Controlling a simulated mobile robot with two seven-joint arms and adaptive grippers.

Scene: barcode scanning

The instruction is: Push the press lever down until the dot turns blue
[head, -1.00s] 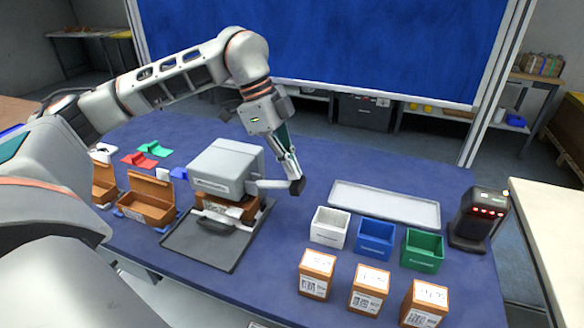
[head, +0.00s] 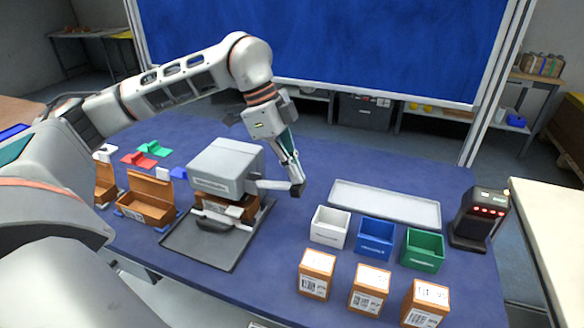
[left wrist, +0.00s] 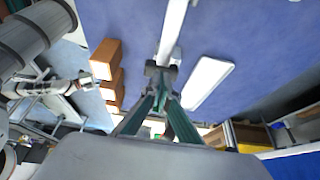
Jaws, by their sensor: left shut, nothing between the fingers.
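The grey press (head: 225,168) stands on the blue table, with a brown box (head: 232,203) under its head. Its light grey press lever (head: 272,184) sticks out to the right, roughly level. My left gripper (head: 296,189) is shut and empty, its fingers pointing down, with the tips at the lever's right end. In the left wrist view the lever (left wrist: 174,30) runs up from the shut fingertips (left wrist: 160,72); the tips look to be at or on it, but contact is not clear. I cannot make out the dot.
A dark tray (head: 190,245) lies before the press. White (head: 330,229), blue (head: 375,240) and green (head: 422,250) bins, several brown labelled boxes (head: 316,274), a pale tray (head: 385,205) and a black scanner (head: 478,218) stand right. An open brown box (head: 146,200) is left.

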